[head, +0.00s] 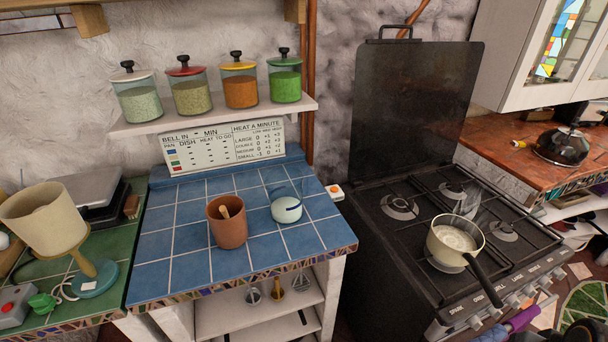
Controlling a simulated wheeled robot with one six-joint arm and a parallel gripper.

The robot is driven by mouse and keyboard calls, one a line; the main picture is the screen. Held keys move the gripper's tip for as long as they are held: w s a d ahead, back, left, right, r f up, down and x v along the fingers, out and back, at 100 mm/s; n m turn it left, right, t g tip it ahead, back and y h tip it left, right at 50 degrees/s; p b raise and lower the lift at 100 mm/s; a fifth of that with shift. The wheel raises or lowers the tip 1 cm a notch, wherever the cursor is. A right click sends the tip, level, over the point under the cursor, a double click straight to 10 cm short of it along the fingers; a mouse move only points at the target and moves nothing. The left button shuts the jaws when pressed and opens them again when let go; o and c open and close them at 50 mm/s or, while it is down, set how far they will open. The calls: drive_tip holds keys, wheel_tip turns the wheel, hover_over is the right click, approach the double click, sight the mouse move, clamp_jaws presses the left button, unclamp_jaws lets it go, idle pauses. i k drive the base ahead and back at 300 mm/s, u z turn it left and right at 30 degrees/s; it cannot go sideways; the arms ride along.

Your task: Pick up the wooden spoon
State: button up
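The wooden spoon (225,211) stands in a terracotta pot (228,231) on the blue tiled counter. Only its light brown tip shows above the pot's mouth; the rest is hidden inside. The spoon leans slightly to the left. I cannot make out my gripper in the head view.
A pale round lidded pot (287,210) stands right of the terracotta pot. Several glass jars line the shelf (210,116) above. A stove (400,262) with a saucepan (452,246) is at right. A lamp (48,222) stands at left. The counter's front (185,276) is clear.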

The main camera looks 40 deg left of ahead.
sight(222, 208)
drive_tip(key=u, duration=2.3)
